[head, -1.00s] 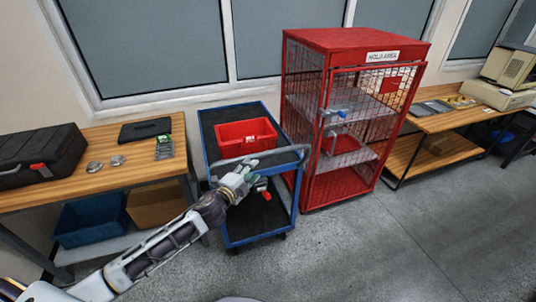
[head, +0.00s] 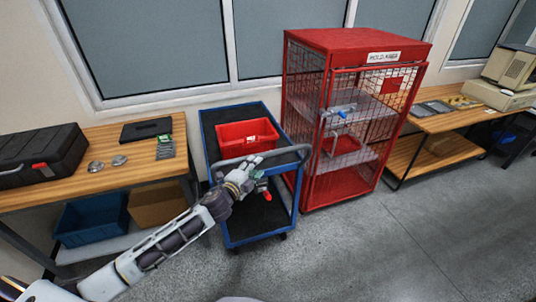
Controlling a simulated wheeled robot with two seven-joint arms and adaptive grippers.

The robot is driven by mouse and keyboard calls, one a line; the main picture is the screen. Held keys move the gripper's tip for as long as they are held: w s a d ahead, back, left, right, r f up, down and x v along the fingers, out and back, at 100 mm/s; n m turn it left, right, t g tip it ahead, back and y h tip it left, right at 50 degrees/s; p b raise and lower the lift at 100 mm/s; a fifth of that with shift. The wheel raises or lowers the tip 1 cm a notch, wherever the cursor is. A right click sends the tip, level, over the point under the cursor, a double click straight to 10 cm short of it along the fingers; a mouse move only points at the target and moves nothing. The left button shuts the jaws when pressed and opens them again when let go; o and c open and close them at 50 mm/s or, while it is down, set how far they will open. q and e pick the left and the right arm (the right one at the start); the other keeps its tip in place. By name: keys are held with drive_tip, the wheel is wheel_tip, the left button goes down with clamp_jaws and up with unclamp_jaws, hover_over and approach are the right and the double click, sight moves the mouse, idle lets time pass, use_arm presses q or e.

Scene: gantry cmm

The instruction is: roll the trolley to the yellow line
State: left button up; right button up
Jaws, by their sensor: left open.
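The trolley (head: 205,128) is a blue-framed cart with dark decks and a grey push handle (head: 300,150) at its near end. It stands between the left bench and the red cage. A red bin (head: 262,132) sits on its upper deck. My left gripper (head: 253,166) is open at the handle and overlaps its near bar in the picture. I cannot tell whether it touches the bar. A small red item (head: 265,184) shows just beside the gripper; what it belongs to is unclear. My right gripper is out of view. No yellow line shows.
A red mesh cage (head: 345,120) marked as a hold area stands close on the trolley's right. A wooden bench (head: 75,186) stands on the left with a black case (head: 40,152). Another bench (head: 440,118) is at right. The grey floor (head: 400,240) in front is clear.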

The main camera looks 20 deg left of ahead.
sight(266, 156)
use_arm(q)
drive_tip(key=shift+p+x, duration=0.55)
drive_tip(key=shift+x, duration=5.15)
clamp_jaws()
